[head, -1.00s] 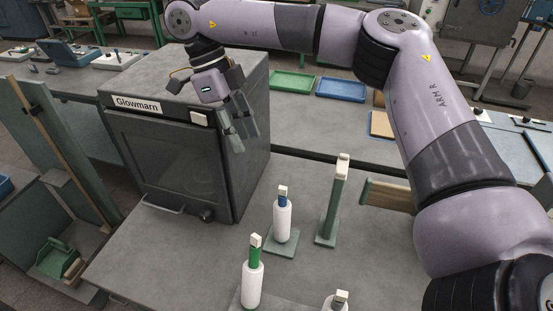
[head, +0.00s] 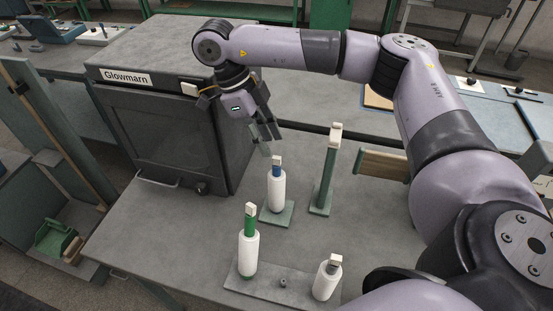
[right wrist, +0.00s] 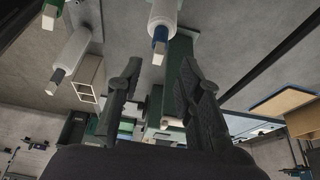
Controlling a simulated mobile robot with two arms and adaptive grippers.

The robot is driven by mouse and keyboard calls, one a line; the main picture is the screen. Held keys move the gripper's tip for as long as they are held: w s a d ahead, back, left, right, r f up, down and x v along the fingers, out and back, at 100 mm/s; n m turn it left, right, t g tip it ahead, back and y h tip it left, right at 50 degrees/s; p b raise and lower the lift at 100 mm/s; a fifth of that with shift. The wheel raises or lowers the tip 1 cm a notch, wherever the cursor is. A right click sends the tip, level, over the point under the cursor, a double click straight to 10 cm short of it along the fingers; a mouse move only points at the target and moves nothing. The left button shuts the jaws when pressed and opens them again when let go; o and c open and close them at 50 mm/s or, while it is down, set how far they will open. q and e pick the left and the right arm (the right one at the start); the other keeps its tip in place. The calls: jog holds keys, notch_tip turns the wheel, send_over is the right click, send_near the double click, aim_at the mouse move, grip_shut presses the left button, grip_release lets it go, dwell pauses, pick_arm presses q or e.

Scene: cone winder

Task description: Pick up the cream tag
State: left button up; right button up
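Several small cream blocks show in the head view, and I cannot tell which is the cream tag. One tops the green post (head: 326,178), as a cream piece (head: 336,131). Others cap the blue (head: 277,160), green (head: 251,209) and grey (head: 335,259) stems on white cones. A cream square (head: 189,89) is on the dark cabinet's front. My right gripper (head: 268,141) is above and behind the blue-stemmed cone (head: 276,192), apart from it. In the right wrist view its fingers (right wrist: 155,92) are spread and empty, with the green post (right wrist: 180,65) beyond them. My left gripper is not in view.
The dark Glowmarn cabinet (head: 165,125) stands left of my right gripper. A grey base plate (head: 270,288) carries the front cones. A wooden-edged board (head: 382,165) stands right of the green post. The table (head: 165,235) is clear at front left.

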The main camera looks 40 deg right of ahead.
aim_at(277, 157)
jog(key=p+x, duration=0.1)
jog(key=x, duration=0.1)
jog(key=p+x, duration=0.1)
jog(key=shift+s+d+f, duration=0.2)
jog(key=shift+s+f, duration=0.05)
jog(key=shift+s, duration=0.1)
jog(key=shift+s+d+f, duration=0.1)
jog(key=shift+s+f, duration=0.05)
jog(key=shift+f, duration=0.35)
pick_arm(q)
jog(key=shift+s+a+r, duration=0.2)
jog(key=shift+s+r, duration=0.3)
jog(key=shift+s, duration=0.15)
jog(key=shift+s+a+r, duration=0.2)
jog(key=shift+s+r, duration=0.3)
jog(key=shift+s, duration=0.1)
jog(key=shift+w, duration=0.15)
pick_arm(e)
jog(key=shift+c, duration=0.5)
jog(key=shift+c, duration=0.7)
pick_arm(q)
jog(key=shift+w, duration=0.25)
pick_arm(e)
jog(key=c, duration=0.5)
